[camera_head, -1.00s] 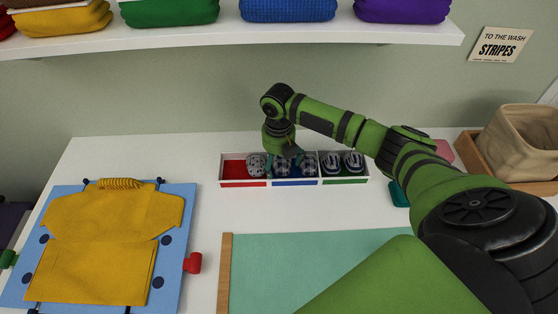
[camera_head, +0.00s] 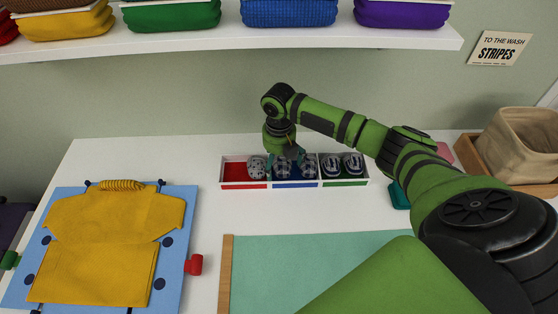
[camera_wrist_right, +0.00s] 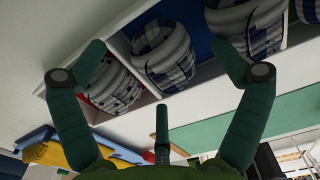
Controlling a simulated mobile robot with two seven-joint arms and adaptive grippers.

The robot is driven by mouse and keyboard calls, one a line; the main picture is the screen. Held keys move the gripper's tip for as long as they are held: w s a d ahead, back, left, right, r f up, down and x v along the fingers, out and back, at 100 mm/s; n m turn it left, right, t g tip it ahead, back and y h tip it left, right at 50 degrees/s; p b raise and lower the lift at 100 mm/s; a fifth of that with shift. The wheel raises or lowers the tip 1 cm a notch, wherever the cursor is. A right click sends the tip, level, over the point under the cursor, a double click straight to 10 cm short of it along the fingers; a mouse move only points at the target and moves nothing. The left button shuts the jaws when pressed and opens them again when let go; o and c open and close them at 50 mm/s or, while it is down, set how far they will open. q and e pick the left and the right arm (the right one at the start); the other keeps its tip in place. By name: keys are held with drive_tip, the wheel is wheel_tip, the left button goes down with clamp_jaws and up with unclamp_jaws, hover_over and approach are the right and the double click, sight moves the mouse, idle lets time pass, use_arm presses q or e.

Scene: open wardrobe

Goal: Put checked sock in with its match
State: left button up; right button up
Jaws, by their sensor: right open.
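A sock box (camera_head: 225,172) with red, blue and green sections stands at the back of the table. Two checked socks, the left one (camera_head: 282,168) and the right one (camera_head: 308,167), sit side by side in the blue section. My right gripper (camera_head: 286,152) is over the blue section, open. In the right wrist view its fingers (camera_wrist_right: 160,85) are spread, with one checked sock (camera_wrist_right: 163,60) between and beyond them. The other checked sock (camera_wrist_right: 252,30) is partly behind the right finger. My left gripper is not in view.
A spotted sock (camera_head: 257,167) is in the red section, and striped socks (camera_head: 332,165) fill the green one. A shelf (camera_head: 230,42) with folded clothes hangs above. A yellow shirt (camera_head: 105,240) lies on a blue board at left. A basket (camera_head: 522,145) stands at right.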

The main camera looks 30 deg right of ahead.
wheel_tip(320, 180, up, 8)
drive_tip(key=p, duration=0.7)
drive_tip(key=shift+r+p, duration=0.25)
drive_tip(key=shift+p, duration=0.1)
drive_tip(key=shift+f, duration=0.1)
